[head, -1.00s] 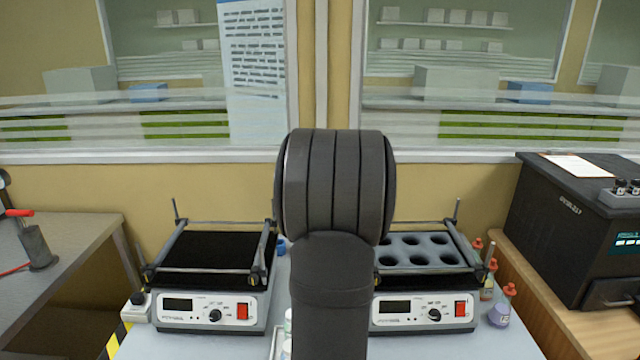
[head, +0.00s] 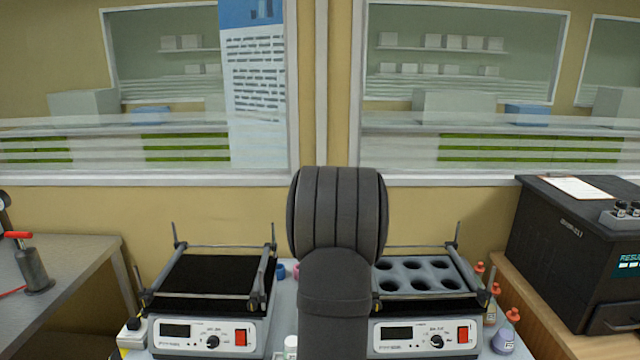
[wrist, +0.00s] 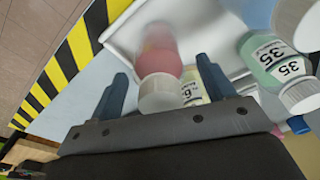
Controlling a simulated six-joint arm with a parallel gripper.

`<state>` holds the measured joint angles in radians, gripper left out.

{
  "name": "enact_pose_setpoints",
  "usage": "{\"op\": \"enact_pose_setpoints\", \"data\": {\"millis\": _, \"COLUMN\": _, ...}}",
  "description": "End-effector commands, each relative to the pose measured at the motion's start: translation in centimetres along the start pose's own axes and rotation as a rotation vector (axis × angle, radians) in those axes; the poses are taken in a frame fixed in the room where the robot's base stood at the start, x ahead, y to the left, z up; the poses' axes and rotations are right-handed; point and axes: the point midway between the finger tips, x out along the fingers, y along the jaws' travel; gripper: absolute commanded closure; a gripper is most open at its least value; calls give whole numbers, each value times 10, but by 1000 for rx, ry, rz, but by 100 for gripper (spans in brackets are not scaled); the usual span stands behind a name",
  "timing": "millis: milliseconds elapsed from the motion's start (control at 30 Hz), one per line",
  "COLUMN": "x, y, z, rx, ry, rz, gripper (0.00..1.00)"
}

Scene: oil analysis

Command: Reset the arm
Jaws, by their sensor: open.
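My arm (head: 337,260) stands in the middle of the head view, and my gripper is hidden there. In the wrist view my gripper (wrist: 161,68) shows two blue fingers, spread apart. A bottle with pink-red contents and a white cap (wrist: 160,90) appears between and beyond the fingers, blurred. I see no clear contact between it and the fingers. A labelled bottle (wrist: 193,85) is partly hidden behind the right finger. A pale green bottle marked 35 (wrist: 275,62) lies to the right of the fingers in the picture.
A white tray (wrist: 118,38) lies by the bottles, near a yellow-black striped edge (wrist: 72,62). In the head view, a left shaker (head: 212,337) and a right shaker with round holes (head: 425,337) flank my arm. Small bottles (head: 506,335) stand right. A black analyser (head: 560,260) is beyond.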

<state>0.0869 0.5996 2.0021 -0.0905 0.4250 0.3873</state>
Motion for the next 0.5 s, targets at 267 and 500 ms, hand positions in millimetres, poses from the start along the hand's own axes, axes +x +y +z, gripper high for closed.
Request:
{"op": "enact_pose_setpoints", "data": {"millis": 267, "x": -28, "y": 0, "z": -1, "rx": 0, "ry": 4, "rz": -2, "gripper": 25}}
{"op": "enact_pose_setpoints", "data": {"millis": 500, "x": -61, "y": 0, "z": -1, "rx": -1, "ry": 5, "rz": -2, "gripper": 25}}
